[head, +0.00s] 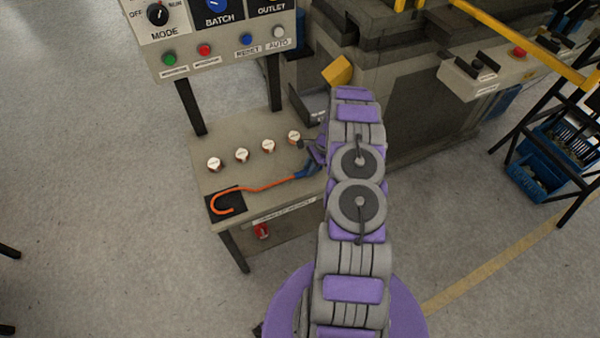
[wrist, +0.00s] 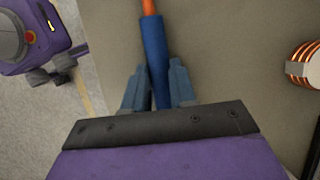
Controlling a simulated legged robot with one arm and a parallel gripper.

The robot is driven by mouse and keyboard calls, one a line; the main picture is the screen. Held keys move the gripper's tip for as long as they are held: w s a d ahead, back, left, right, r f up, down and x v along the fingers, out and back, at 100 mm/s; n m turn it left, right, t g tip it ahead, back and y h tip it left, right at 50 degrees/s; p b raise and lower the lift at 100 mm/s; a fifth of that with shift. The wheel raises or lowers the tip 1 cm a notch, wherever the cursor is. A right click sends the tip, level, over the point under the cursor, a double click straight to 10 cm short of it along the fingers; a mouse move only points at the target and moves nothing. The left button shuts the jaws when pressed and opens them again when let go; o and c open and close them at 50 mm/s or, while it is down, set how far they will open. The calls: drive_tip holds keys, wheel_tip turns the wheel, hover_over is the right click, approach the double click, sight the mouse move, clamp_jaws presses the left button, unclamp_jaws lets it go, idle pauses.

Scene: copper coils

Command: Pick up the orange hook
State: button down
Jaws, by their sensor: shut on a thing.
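The orange hook (head: 262,187) lies over the small bench in the head view, its curved end over a black pad (head: 219,207) at the bench's left front. Its blue handle (wrist: 154,55) runs between my gripper's fingers in the wrist view. My gripper (wrist: 158,90) is shut on this handle. In the head view my gripper (head: 312,167) is at the right end of the hook, partly hidden by my arm. I cannot tell whether the hook touches the bench.
Several copper coils (head: 242,155) stand in a row on the bench (head: 215,180) behind the hook. One coil (wrist: 304,66) shows at the wrist view's right edge. A control panel (head: 215,50) stands behind the bench. A machine (head: 425,110) stands to the right. Floor is free at left.

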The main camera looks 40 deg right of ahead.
wheel_tip(320, 180, up, 28)
drive_tip(key=p, duration=0.5)
drive_tip(key=shift+p, duration=0.4)
